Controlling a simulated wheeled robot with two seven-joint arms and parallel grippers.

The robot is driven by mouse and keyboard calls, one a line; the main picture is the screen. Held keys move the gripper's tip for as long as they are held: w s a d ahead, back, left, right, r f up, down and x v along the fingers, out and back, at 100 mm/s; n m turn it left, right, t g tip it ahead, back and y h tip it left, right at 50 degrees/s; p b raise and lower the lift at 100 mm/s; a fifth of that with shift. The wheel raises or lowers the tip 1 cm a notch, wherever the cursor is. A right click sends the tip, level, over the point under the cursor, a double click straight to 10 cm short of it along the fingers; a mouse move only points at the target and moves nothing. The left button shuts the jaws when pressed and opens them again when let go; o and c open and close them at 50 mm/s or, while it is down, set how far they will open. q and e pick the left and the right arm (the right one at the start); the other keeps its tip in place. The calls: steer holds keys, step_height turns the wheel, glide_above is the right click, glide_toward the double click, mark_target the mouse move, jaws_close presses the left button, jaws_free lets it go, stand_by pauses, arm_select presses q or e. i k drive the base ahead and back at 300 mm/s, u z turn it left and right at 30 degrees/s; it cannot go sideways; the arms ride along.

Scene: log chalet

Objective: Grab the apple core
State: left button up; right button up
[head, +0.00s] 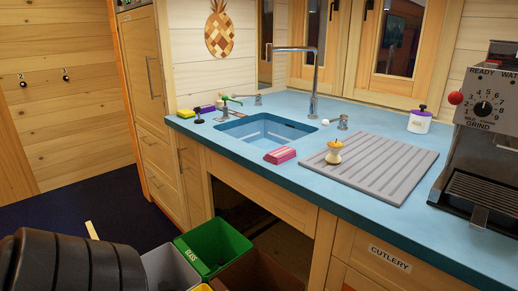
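The apple core (334,151) stands upright on the grey ribbed draining mat (377,168), near the mat's left side. It is pale yellow with a darker stem end. Neither of my grippers shows in the head view. A large black rounded shape at the lower left looks like part of my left arm, well away from the apple core.
A pink sponge-like block (280,155) lies left of the mat, by the sink (264,130). A coffee machine (483,135) stands at the right. An open green bin (212,247) sits below the blue counter (395,222).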

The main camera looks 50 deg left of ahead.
mark_target(333, 158)
steer(key=u, duration=0.2)
steer(key=i, duration=0.65)
steer(key=u, duration=1.65)
steer(key=i, duration=0.3)
steer(key=u, duration=0.15)
